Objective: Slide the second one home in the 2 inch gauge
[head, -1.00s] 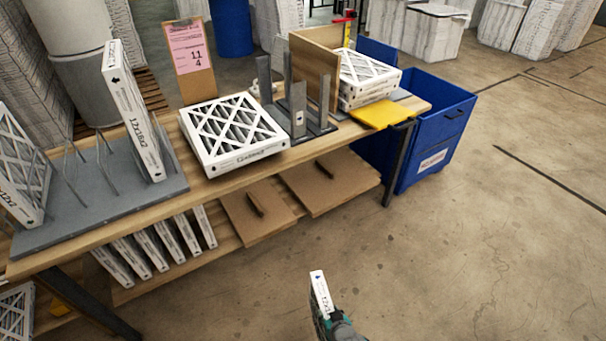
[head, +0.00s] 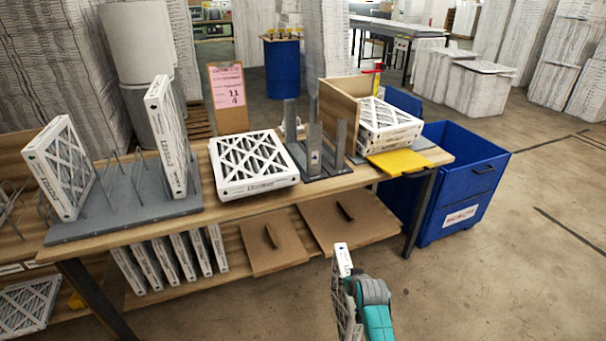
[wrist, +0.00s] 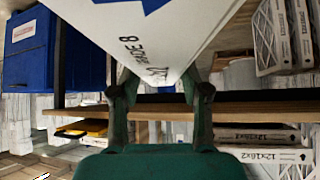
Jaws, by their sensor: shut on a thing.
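My gripper (head: 352,290) is shut on a white-edged filter (head: 343,259), held in front of the bench over the floor. In the wrist view the held filter (wrist: 140,28) is close up, with a blue arrow and printing, between the two fingers (wrist: 160,95). A grey gauge (head: 314,150) with upright plates stands on the bench, apart from the held filter. Which gap is the 2 inch one cannot be read. One filter (head: 252,165) lies flat left of the gauge.
Filters stand in a grey wire rack (head: 125,212) at left. A wooden stop (head: 340,105), a stack of filters (head: 388,128) and a yellow pad (head: 399,162) are at right. A blue bin (head: 460,185) stands past the bench end. Floor at right is clear.

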